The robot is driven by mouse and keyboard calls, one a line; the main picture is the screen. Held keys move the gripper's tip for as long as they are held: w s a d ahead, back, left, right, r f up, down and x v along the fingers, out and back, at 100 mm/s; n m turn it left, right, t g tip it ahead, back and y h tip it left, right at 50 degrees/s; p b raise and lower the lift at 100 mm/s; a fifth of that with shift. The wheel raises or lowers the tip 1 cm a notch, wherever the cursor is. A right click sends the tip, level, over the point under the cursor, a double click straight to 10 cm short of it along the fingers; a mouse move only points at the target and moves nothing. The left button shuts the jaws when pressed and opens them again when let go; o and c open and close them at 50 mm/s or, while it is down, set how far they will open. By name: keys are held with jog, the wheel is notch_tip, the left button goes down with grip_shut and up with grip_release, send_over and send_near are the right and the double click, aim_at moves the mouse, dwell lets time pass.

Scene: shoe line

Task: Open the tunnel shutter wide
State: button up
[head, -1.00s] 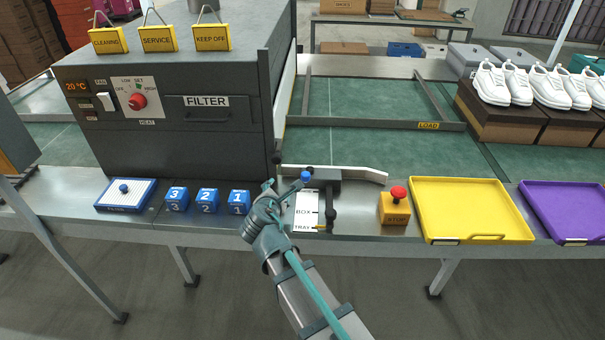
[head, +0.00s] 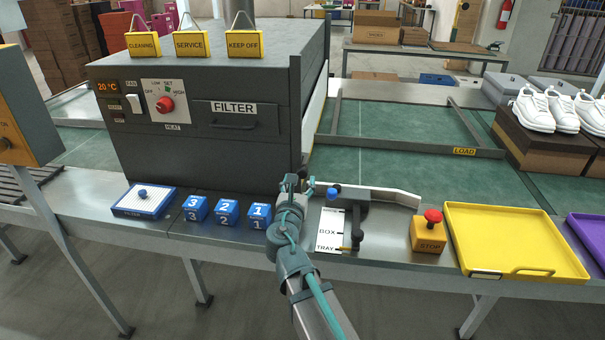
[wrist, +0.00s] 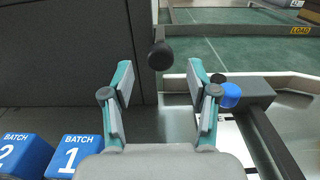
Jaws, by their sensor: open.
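The tunnel (head: 220,150) is a dark grey box at the left of the line in the head view. A dark upright panel (head: 296,110) stands at its right-hand end, perhaps the shutter's edge; I cannot tell how far the shutter is open. My gripper (head: 304,183) is at the foot of this panel. In the wrist view, my gripper (wrist: 161,85) is open and empty. A round black knob (wrist: 160,55) on a short rod shows just beyond and between its fingertips, apart from both. The knob cannot be made out clearly in the head view.
A blue-knobbed lever (head: 333,192) and BOX/TRAY plate (head: 328,230) lie just right of my gripper. Batch blocks (head: 227,212) stand to its left. A red STOP button (head: 432,217) and yellow tray (head: 515,240) are further right. Three signs (head: 190,43) stand on the tunnel.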

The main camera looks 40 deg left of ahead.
aim_at(302, 174)
jog(key=x, duration=0.5)
jog(key=shift+w, duration=0.1)
grip_shut()
